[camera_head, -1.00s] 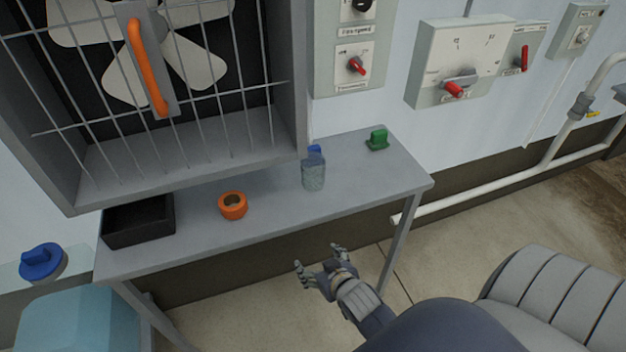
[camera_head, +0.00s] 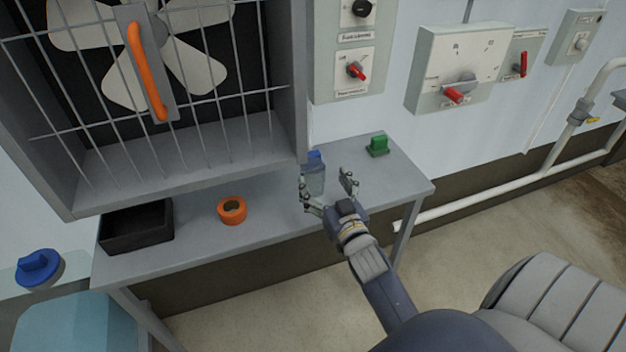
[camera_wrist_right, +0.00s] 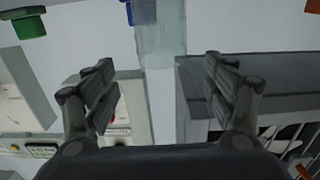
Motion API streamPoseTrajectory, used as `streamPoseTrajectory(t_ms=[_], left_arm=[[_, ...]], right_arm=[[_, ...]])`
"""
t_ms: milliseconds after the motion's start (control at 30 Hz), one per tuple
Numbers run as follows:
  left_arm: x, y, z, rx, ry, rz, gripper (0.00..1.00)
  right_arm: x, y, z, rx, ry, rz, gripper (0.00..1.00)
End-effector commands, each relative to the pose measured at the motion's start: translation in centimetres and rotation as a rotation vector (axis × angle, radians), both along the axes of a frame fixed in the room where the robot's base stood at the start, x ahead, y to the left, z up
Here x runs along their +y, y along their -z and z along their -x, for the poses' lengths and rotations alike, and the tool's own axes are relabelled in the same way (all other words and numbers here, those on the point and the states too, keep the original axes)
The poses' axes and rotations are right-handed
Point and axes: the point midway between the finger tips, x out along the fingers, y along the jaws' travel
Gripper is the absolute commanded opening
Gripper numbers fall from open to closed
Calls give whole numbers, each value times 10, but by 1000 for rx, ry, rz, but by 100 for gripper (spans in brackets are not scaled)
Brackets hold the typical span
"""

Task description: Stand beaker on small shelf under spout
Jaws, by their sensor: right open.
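The beaker (camera_head: 316,183) is a clear, slightly textured vessel standing upright on the grey table (camera_head: 275,205). In the right wrist view the beaker (camera_wrist_right: 160,35) shows ahead, in line with the gap between the fingers. My right gripper (camera_head: 327,186) is open and empty, at the near side of the beaker, and its left finger overlaps part of it in the head view. The right gripper's two spread fingers also frame the wrist view (camera_wrist_right: 160,85). I cannot tell whether they touch the beaker. The small shelf and spout are not recognisable. My left gripper is not in view.
A blue item (camera_head: 314,157) stands just behind the beaker, and a green item (camera_head: 377,145) is to its right. An orange ring (camera_head: 232,210) and black tray (camera_head: 137,227) are to the left. A caged fan box (camera_head: 180,165) overhangs the table's left part.

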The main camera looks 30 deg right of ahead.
Motion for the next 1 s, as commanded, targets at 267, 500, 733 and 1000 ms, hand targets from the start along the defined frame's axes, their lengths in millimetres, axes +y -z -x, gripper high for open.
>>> streamPoseTrajectory(t_ms=[267,500,733,1000], left_arm=[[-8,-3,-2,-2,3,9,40],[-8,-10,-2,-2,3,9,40],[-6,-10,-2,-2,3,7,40],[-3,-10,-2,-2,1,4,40]], right_arm=[[-5,0,-21,1,0,0,78],[-9,0,-53,0,-1,1,78],[-14,2,-69,2,-1,1,78],[-14,2,-69,2,-1,1,62]])
